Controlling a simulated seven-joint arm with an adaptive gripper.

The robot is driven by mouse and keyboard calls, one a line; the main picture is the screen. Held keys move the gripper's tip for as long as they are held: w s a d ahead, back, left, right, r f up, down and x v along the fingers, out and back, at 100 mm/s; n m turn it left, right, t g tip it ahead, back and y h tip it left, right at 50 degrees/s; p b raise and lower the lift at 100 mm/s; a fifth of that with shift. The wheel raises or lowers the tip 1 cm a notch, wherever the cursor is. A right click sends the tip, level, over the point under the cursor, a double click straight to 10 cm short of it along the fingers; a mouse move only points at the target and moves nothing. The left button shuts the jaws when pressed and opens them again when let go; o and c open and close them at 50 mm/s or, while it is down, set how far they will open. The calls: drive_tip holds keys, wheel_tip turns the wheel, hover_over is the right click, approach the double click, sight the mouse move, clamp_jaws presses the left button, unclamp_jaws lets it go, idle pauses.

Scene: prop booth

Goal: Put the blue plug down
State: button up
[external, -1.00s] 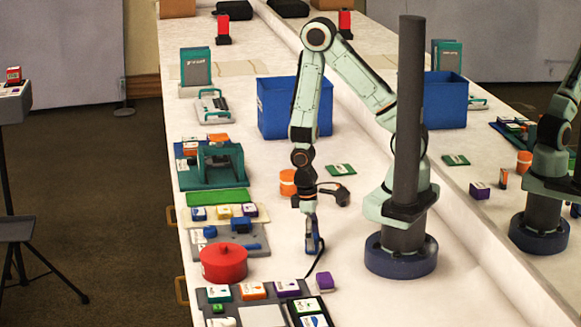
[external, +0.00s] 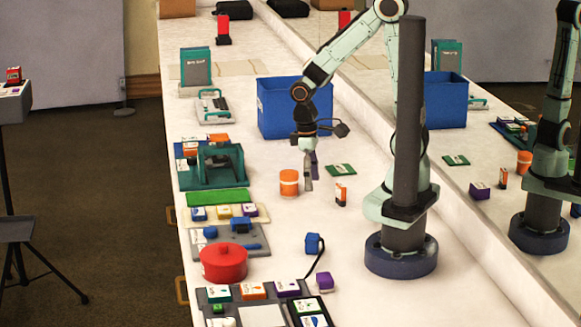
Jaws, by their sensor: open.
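The blue plug (external: 312,243) stands on the white table, with its black cord running down toward the grey tray at the front. My gripper (external: 311,187) is open and empty. It points down above the table, behind the plug and apart from it, between the orange tub (external: 289,183) and the small orange-and-white box (external: 341,194).
A blue bin (external: 275,107) stands behind my gripper. A green card (external: 340,170) lies to its right. A red pot (external: 223,264) and a grey board (external: 209,246) are left of the plug. The grey tray (external: 207,297) with several boxes is in front. Table right of the plug is clear.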

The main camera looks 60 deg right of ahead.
wheel_tip(320, 180, up, 5)
drive_tip(key=s+d+m, duration=0.1)
drive_tip(key=s+d, duration=0.1)
drive_tip(key=shift+s+d+r+m+t+y, duration=0.2)
drive_tip(key=shift+s+d+m+t+y, duration=0.1)
drive_tip(key=shift+s+d, duration=0.1)
drive_tip(key=shift+o, duration=1.2)
drive_tip(key=shift+m, duration=0.6)
drive_tip(key=s+r, duration=0.1)
drive_tip(key=s+d+r, duration=0.2)
drive_tip(key=s, duration=0.1)
drive_tip(key=shift+s+r, duration=0.1)
drive_tip(key=shift+r, duration=0.05)
drive_tip(key=shift+s, duration=0.25)
